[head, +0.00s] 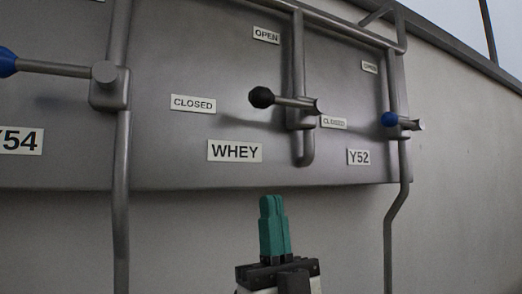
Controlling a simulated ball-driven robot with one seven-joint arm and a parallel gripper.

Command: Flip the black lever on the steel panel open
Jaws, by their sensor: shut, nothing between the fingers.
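The black-knobbed lever (262,98) is on the steel panel (190,75) in the head view. Its steel rod lies nearly level, with the knob at its left end, pointing toward the CLOSED label (193,104). The rod's right end meets a valve body (301,115) on a vertical pipe. The OPEN label (266,35) is above the knob and left of the pipe. My gripper (271,205), with green fingers, points up below the panel's lower edge. It is shut and empty, below the lever in the picture and apart from it.
A blue-knobbed lever (7,62) is at the far left, above the Y54 label (20,141). Another blue-knobbed lever (389,119) is on the right near the Y52 label (358,157). The WHEY label (234,151) is below the black lever. Vertical pipes (122,200) flank my gripper.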

